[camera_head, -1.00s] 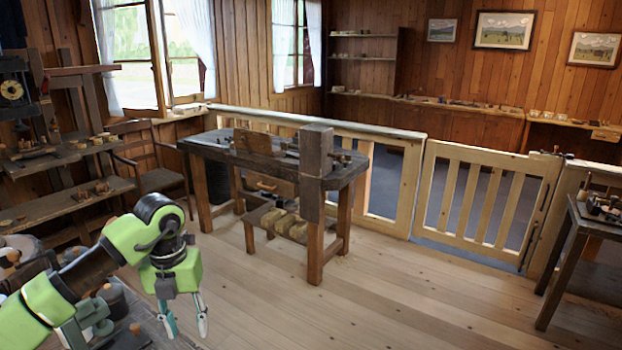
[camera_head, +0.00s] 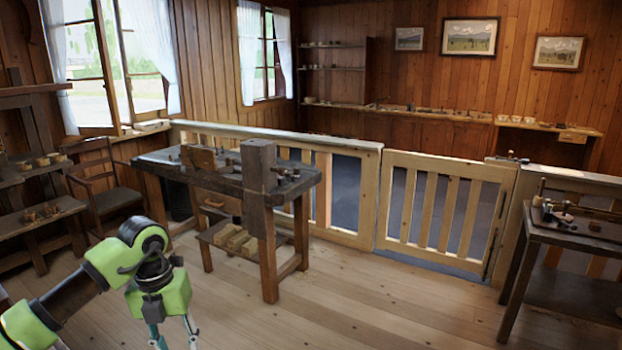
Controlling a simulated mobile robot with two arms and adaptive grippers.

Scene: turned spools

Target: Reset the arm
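My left gripper (camera_head: 176,338) hangs at the lower left, at the end of my green and black arm. Its two fingers point down and stand apart, with nothing visible between them. The fingertips run close to the bottom edge of the picture. Bare plank floor shows behind the gripper. My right gripper is not in this view.
A wooden workbench (camera_head: 215,182) with a thick upright post stands beyond my arm. A railing with a slatted gate (camera_head: 445,212) runs behind it. A dark table (camera_head: 575,228) with tools stands at right. A chair (camera_head: 105,190) and shelves (camera_head: 40,212) are at left. The floor (camera_head: 365,310) is clear.

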